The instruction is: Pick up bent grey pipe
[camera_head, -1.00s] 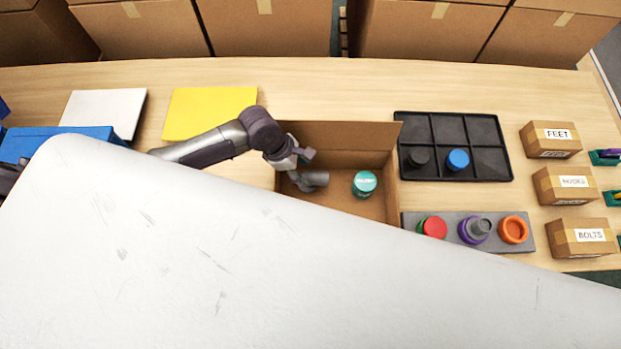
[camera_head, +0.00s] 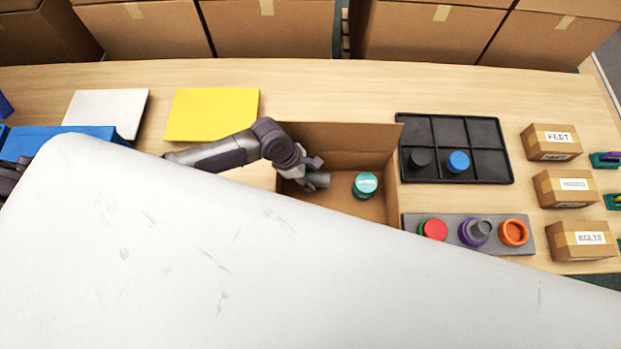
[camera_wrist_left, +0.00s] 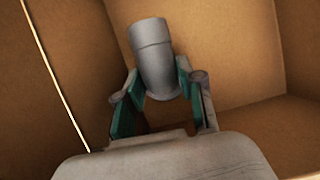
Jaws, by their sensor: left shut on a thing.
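The bent grey pipe (camera_head: 318,181) is inside the open cardboard box (camera_head: 345,140), at its left side. In the left wrist view the pipe's grey end (camera_wrist_left: 152,50) stands out between the two green-padded fingers. My left gripper (camera_head: 308,174) reaches into the box from the left and is shut on the pipe. It shows close up in the left wrist view (camera_wrist_left: 160,98). The pipe's lower part is hidden by the gripper. A teal-lidded round jar (camera_head: 365,184) stands in the box to the right of the pipe, apart from it. My right gripper is not in view.
A black compartment tray (camera_head: 490,165) holds a dark and a blue round part. A grey holder (camera_head: 410,222) carries red, purple and orange parts. Small labelled boxes (camera_head: 550,142) stand at right. The white panel in front hides the near part of the box.

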